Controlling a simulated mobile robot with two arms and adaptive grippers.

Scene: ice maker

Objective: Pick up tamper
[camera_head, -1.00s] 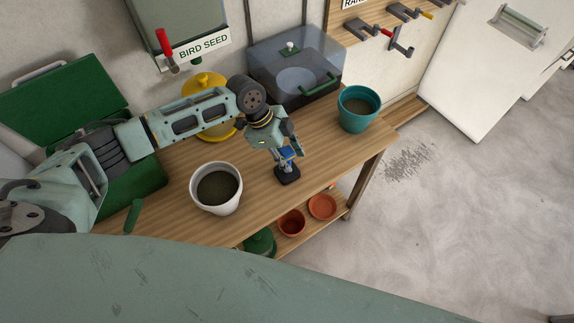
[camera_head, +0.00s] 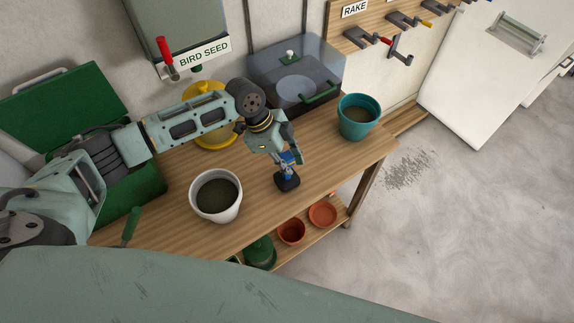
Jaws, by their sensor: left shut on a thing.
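The tamper (camera_head: 287,181) has a dark square foot and a blue upper part. It stands upright on or just above the wooden table (camera_head: 240,223), between the white pot and the teal pot; I cannot tell if its foot touches the wood. My left gripper (camera_head: 288,160) reaches down from above and is shut on the tamper's upper part. The fingers partly hide the handle. My right gripper is not in view.
A white pot (camera_head: 216,215) and a teal pot (camera_head: 359,131), both with dark contents, flank the tamper. Behind are a yellow lidded jar (camera_head: 208,135), a clear-lidded box (camera_head: 325,65) and a green toolbox (camera_head: 60,105). Terracotta pots (camera_head: 322,214) sit on the lower shelf.

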